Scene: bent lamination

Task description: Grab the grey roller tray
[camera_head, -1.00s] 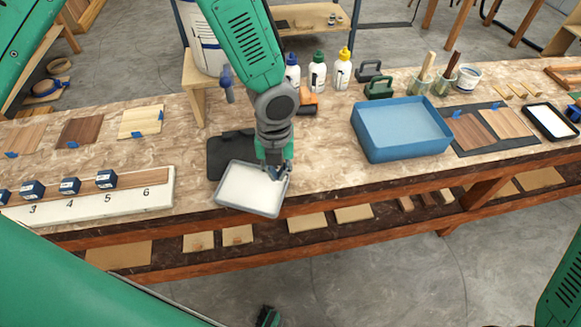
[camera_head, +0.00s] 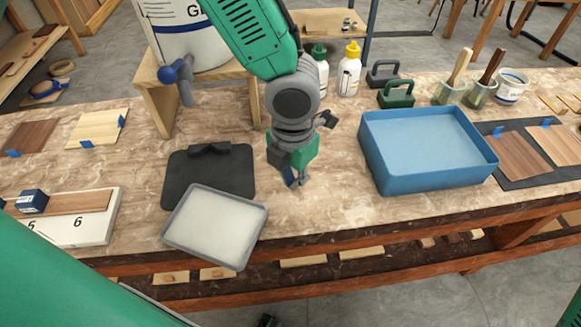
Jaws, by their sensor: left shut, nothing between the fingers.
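The grey roller tray (camera_head: 168,233), a shallow rectangular tray with a white inside, sits at the bench's front edge, left of centre. It lies slightly turned, its far side close to or over the black mat. My left gripper (camera_head: 296,183) is shut and empty, pointing down over the bench to the right of the tray and apart from it. I cannot tell whether its tips touch the bench top. My right gripper does not show clearly.
The black mat (camera_head: 210,175) lies behind the tray. A blue bin (camera_head: 425,182) stands right of my gripper. Bottles (camera_head: 350,72), a green clamp-like block (camera_head: 397,94) and brush pots (camera_head: 451,92) line the back. A numbered white board (camera_head: 95,228) lies left.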

